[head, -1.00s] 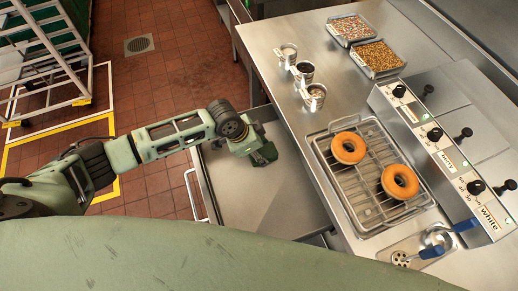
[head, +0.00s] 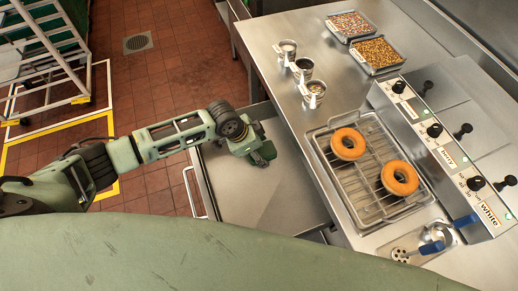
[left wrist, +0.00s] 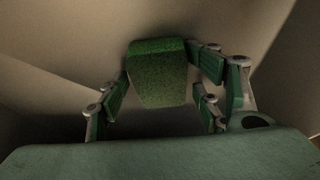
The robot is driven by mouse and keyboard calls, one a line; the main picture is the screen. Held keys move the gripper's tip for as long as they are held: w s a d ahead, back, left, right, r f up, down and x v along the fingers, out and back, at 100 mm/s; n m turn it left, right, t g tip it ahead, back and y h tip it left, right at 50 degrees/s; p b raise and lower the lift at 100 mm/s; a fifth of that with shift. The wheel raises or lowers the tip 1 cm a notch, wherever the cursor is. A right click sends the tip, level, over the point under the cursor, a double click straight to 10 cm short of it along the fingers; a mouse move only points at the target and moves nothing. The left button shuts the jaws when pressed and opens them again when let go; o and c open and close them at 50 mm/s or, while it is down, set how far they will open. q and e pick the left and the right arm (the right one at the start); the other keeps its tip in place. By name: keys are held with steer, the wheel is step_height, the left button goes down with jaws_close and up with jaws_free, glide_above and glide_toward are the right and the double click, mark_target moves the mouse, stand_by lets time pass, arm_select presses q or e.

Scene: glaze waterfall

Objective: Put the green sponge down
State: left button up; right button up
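The green sponge (left wrist: 158,72) shows in the left wrist view between the fingers of my left gripper (left wrist: 160,70), which appear to touch it on both sides. In the head view my left gripper (head: 255,148) points down over a low steel surface with a handle (head: 225,195). The sponge shows there as a small dark green block (head: 264,154) at the fingertips, partly hidden by the gripper. I cannot tell whether it touches the steel below. My right gripper is not in view.
The steel counter (head: 285,95) stands right of my gripper. It carries small metal cups (head: 302,70), topping trays (head: 376,56), a wire rack (head: 360,195) with two doughnuts (head: 349,144) and a control panel with knobs (head: 434,130). A white rack (head: 50,60) stands far left on tiled floor.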

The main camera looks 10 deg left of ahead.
arm_select(q)
steer(key=shift+a, duration=0.1)
steer(key=shift+r, duration=0.15)
steer(key=b+v, duration=0.1)
steer(key=v, duration=0.7)
steer(key=shift+s+a+b, duration=0.3)
steer(key=shift+s+a, duration=0.05)
